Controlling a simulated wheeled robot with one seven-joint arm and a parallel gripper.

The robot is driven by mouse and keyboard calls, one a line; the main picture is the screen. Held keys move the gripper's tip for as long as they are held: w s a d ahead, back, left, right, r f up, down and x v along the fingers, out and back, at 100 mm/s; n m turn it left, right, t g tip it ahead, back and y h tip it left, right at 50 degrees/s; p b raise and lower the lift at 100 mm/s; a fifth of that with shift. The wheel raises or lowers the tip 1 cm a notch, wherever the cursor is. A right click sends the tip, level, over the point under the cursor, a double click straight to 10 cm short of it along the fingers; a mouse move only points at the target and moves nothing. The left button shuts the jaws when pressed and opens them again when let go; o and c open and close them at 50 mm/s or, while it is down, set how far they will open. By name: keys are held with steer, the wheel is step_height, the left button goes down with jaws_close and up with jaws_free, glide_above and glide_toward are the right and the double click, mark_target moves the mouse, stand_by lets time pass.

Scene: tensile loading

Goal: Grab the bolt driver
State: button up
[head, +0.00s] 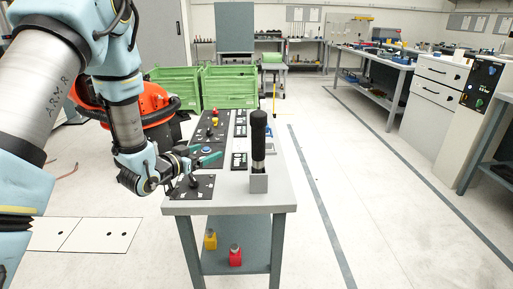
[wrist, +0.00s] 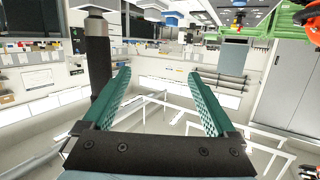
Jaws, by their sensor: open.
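The bolt driver, a tall black cylinder (head: 258,140), stands upright in a small grey holder (head: 258,183) at the near right part of the table. My gripper (head: 203,154), with green fingers, is to the left of it, above the table, apart from it. In the wrist view, which looks upside down, my gripper (wrist: 157,74) is open with nothing between its fingers. The black cylinder (wrist: 98,62) shows there on the left, beyond the left finger, which hides part of it.
The grey table (head: 230,207) carries black panels with small parts (head: 200,187) on its left side. A yellow and a red object (head: 235,257) sit on its lower shelf. Green crates (head: 230,87) stand behind. The floor right of the table is clear.

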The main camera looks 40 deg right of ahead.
mark_target(253, 147)
steer(key=s+d+g+h, duration=0.1)
steer(key=s+d, duration=0.1)
steer(key=d, duration=0.1)
steer(key=s+d+m+g+h+p, duration=0.1)
steer(key=s+d, duration=0.2)
steer(key=s+d+m+g+h, duration=0.1)
steer(key=s+d, duration=0.2)
steer(key=shift+d+f+g+p, duration=0.15)
steer(key=shift+g+p, duration=0.15)
steer(key=shift+g, duration=0.1)
steer(key=d+p, duration=0.2)
steer(key=d, duration=0.1)
steer(key=d+p, duration=0.1)
steer(key=d, duration=0.1)
steer(key=shift+w+d, duration=0.15)
steer(key=shift+w, duration=0.15)
steer(key=shift+w+d, duration=0.1)
steer(key=shift+d, duration=0.35)
jaws_close()
